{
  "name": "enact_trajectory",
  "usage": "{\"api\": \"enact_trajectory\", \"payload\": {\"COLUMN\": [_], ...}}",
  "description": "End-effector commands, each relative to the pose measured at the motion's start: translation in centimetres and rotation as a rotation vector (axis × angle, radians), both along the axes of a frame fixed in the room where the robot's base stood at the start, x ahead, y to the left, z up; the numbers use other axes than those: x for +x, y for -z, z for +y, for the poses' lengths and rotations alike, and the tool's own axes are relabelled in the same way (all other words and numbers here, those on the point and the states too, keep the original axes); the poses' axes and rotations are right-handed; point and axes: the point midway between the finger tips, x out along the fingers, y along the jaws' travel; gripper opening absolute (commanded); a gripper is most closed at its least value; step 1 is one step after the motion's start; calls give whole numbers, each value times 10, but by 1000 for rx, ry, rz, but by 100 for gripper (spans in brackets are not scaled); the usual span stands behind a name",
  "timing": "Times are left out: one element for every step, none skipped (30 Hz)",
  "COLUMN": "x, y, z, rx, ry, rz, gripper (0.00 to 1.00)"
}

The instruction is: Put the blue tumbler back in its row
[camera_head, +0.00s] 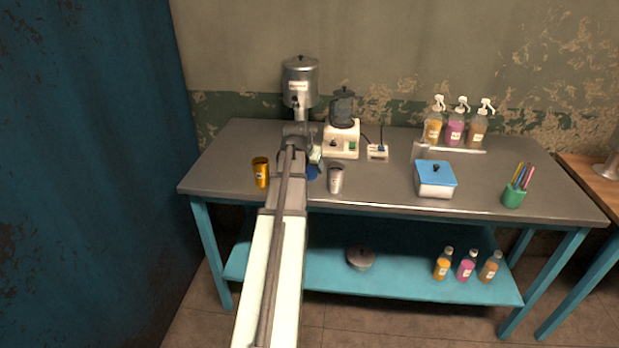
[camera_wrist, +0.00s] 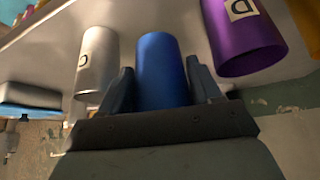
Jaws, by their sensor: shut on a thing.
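The blue tumbler (camera_wrist: 161,60) is between the two fingers of my gripper (camera_wrist: 160,82) in the wrist view, and the fingers are shut on it. In the head view part of the blue tumbler (camera_head: 312,173) shows just right of my arm. A silver tumbler (camera_wrist: 97,62) is left of it in the wrist view, and a purple tumbler (camera_wrist: 241,40) is right of it, both apart from it. In the head view the silver tumbler (camera_head: 335,179) and an orange tumbler (camera_head: 261,172) stand near the table's front edge. My arm hides the purple one there. I cannot tell whether the blue tumbler touches the table.
A steel dispenser (camera_head: 300,82) and a blender (camera_head: 342,125) stand behind the tumblers on the metal table (camera_head: 385,188). A blue-lidded box (camera_head: 435,178), a green pen cup (camera_head: 513,195) and several pump bottles (camera_head: 455,130) are to the right. The table's left end is clear.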

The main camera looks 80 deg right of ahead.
Motion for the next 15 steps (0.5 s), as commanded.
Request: {"api": "enact_trajectory", "payload": {"x": [0, 0, 0, 0, 0, 0, 0, 0, 0, 0, 0, 0, 0, 0, 0], "y": [4, 6, 7, 8, 10, 13, 16, 19, 24, 28, 31, 35, 38, 40, 43], "z": [0, 0, 0, 0, 0, 0, 0, 0, 0, 0, 0, 0, 0, 0, 0], "rx": [0, 0, -1, -1, -1, -1, -1, 0, 1, 1, 0, 0, 0, 0, 0], "ry": [0, 0, 0, 0, 0, 0, 0, 0, 1, 1, 1, 0, 0, 0, 1], "rz": [0, 0, 0, 0, 0, 0, 0, 0, 1, 1, 1, 0, 0, 0, 1], "gripper": [19, 19, 19, 19, 19, 19, 19, 19, 19, 19, 19, 19, 19, 19, 19]}}
